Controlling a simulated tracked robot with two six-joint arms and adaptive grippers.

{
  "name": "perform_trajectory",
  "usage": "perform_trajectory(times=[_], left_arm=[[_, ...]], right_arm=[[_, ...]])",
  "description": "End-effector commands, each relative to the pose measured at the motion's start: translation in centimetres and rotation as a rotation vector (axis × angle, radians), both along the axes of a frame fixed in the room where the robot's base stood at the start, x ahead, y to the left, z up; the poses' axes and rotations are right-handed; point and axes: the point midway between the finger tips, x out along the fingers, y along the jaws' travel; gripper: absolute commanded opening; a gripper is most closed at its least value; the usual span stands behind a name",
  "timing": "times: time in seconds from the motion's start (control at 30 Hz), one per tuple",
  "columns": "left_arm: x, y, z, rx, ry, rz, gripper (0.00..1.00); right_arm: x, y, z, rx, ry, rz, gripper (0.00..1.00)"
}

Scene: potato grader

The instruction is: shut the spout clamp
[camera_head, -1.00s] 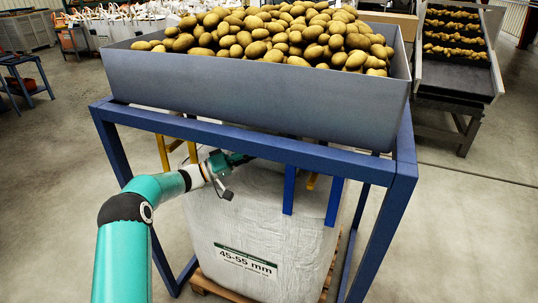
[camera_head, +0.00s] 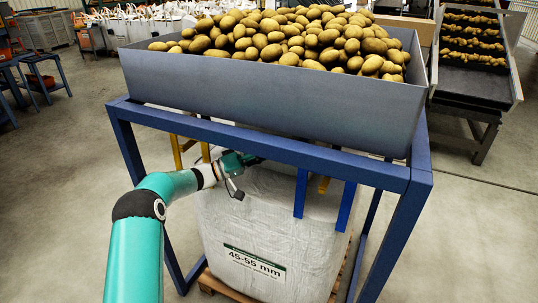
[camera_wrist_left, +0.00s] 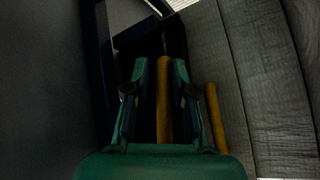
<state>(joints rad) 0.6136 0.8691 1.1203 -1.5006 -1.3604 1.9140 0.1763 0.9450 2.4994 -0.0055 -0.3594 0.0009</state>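The spout clamp cannot be made out for sure under the grey hopper (camera_head: 270,100). My left gripper (camera_head: 250,160) reaches under the blue frame's front beam, above the white big bag (camera_head: 260,215); its fingertips are hidden in shadow in the head view. In the left wrist view my left gripper (camera_wrist_left: 161,90) has its two green fingers apart. A yellow bar (camera_wrist_left: 164,100) lies between them, with narrow dark gaps on both sides. A second yellow bar (camera_wrist_left: 215,118) is just right of the right finger. Whether either bar belongs to the clamp cannot be told. My right gripper is out of view.
Potatoes (camera_head: 290,40) fill the hopper. A grader conveyor (camera_head: 473,82) stands at the right. The floor in front is clear.

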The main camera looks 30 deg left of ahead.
Motion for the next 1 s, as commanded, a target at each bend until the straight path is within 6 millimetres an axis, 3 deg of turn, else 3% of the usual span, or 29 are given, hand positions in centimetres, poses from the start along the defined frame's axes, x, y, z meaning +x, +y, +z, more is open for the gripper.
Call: perform_trajectory(times=[0.6,1.0], left_arm=[[-7.5,6.8,-2.3,0.001,0.0,0.005,0.25],[-8.5,7.6,-2.5,0.001,-0.001,0.003,0.25]], right_arm=[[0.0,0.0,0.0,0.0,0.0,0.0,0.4],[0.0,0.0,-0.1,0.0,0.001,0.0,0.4]])
